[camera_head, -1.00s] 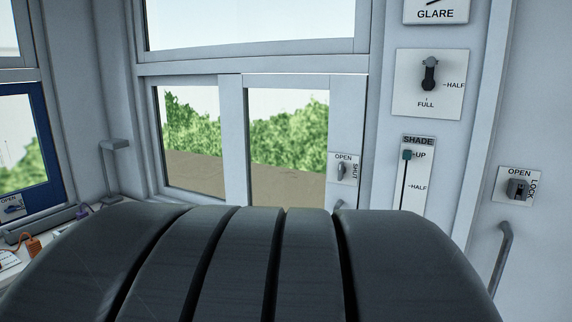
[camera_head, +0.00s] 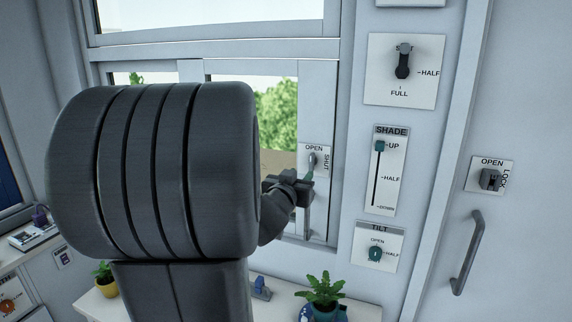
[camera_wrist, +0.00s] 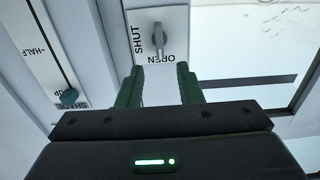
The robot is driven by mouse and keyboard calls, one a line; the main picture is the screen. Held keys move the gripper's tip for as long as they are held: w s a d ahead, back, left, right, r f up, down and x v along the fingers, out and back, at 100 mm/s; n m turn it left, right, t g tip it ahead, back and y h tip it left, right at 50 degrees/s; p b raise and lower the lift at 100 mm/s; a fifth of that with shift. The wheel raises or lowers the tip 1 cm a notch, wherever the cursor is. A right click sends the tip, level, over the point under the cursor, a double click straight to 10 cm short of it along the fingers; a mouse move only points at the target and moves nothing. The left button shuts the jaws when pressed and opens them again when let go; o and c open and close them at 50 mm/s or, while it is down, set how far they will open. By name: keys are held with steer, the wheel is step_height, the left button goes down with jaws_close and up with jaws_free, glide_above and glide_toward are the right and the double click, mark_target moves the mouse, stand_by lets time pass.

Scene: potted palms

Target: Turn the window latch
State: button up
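The window latch (camera_head: 312,161) is a small grey lever on a white plate on the window frame, marked OPEN above and SHUT to its right. The latch also shows in the wrist view (camera_wrist: 158,38), where the picture is turned over and the lever lies in line with the word OPEN. My gripper (camera_head: 309,178) is just below and in front of the latch in the head view. In the wrist view my gripper (camera_wrist: 159,82) has its two green fingers apart, with nothing between them. The latch is beyond the fingertips, roughly centred on the gap.
A shade slider (camera_head: 379,147), a tilt knob (camera_head: 375,254) and a half/full lever (camera_head: 402,62) sit on the wall to the right. Further right are a lock (camera_head: 490,180) and a door handle (camera_head: 467,252). A potted plant (camera_head: 323,289) stands below.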

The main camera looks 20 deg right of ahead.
mark_target(310, 162)
steer(key=p+x, duration=0.1)
steer(key=x, duration=0.7)
steer(key=shift+w+d, duration=0.15)
steer(key=shift+d, duration=0.05)
jaws_close()
